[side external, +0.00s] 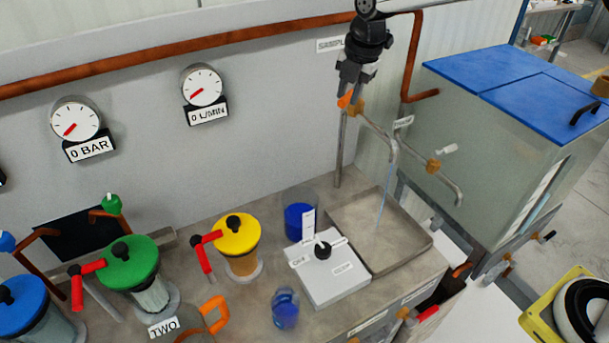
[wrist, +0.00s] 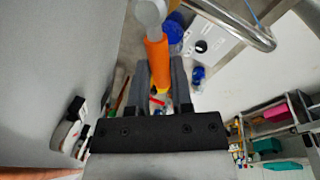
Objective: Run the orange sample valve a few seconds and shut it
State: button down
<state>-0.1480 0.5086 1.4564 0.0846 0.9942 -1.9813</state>
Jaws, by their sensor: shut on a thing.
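The orange sample valve handle (side external: 346,99) is on the pipe by the wall, under the SAMPLE sign (side external: 330,44). My gripper (side external: 352,84) is at the handle from above and is shut on it. In the wrist view the orange handle (wrist: 157,62) runs between the two fingers of my gripper (wrist: 158,85). The curved sample spout (side external: 391,150) reaches out to the right, and a thin pale stream (side external: 382,205) falls from its end toward the grey tray (side external: 420,250). The tray stands on the bench below.
A tank with a blue lid (side external: 510,75) stands at the right. Copper pipe (side external: 180,52) runs along the wall. Both gauges (side external: 203,86) read near zero.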

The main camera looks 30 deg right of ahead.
jog(key=shift+s+d+n+g+y, duration=0.3)
jog(key=shift+d+n, duration=0.2)
jog(key=shift+n, duration=0.95)
jog(key=shift+s+d+n+g+y, duration=0.15)
jog(key=shift+s+d+n, duration=0.35)
jog(key=shift+n, duration=0.9)
jog(key=shift+s+d+n+g+y, duration=0.2)
jog(key=shift+d+n, duration=0.35)
jog(key=shift+n, duration=0.9)
jog(key=c, duration=0.5)
grip_release()
jog(key=v, duration=0.7)
jog(key=shift+r, duration=0.45)
jog(key=shift+s, duration=0.1)
